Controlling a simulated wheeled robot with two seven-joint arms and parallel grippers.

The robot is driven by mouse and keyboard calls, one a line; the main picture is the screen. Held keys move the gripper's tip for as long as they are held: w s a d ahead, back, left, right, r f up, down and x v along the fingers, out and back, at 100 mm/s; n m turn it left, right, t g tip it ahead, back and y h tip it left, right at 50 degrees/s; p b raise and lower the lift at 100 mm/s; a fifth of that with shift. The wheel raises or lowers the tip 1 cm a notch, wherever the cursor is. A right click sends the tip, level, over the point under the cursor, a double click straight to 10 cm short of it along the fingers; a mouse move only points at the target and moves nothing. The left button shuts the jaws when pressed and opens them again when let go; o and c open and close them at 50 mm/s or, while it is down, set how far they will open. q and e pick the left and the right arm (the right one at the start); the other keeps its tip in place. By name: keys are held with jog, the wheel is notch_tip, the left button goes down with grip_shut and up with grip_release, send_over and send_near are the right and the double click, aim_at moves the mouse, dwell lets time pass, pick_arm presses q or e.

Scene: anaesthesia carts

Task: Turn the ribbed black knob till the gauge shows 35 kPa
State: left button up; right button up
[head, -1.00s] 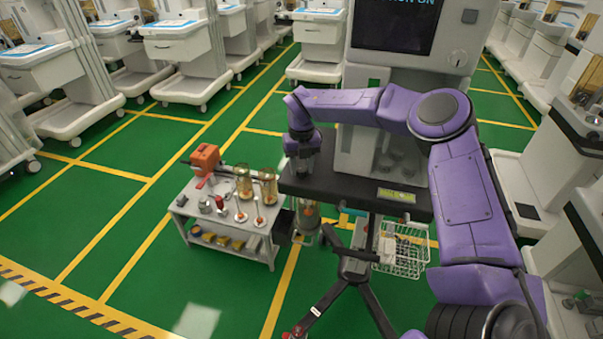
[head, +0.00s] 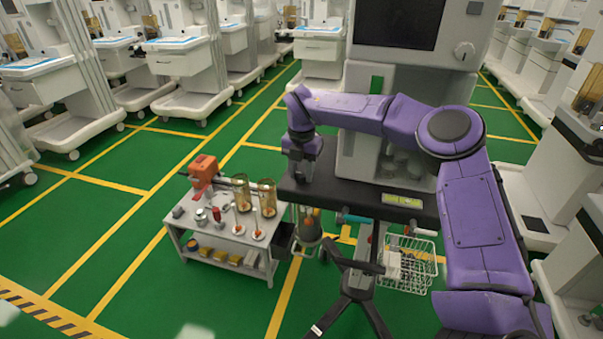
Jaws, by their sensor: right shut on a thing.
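My right gripper (head: 299,175), at the end of the purple arm, points down at the left end of the anaesthesia cart's black shelf (head: 345,196). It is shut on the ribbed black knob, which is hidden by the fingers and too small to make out. I cannot make out the gauge or read any value. A glass jar (head: 308,228) hangs below the shelf's left end, under the gripper. My left gripper is not in view.
A grey trolley (head: 225,243) with an orange device (head: 203,170) and amber jars (head: 241,192) stands left of the cart. A wire basket (head: 408,270) and black cart legs (head: 355,290) are below the shelf. Green floor is clear farther left.

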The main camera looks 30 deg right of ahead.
aim_at(302, 173)
dwell(0.4)
jog(key=o, duration=1.1)
jog(key=shift+f, duration=0.1)
jog(key=shift+c, duration=0.2)
notch_tip(302, 173, up, 11)
jog(key=shift+f, duration=0.2)
jog(key=shift+f, duration=0.1)
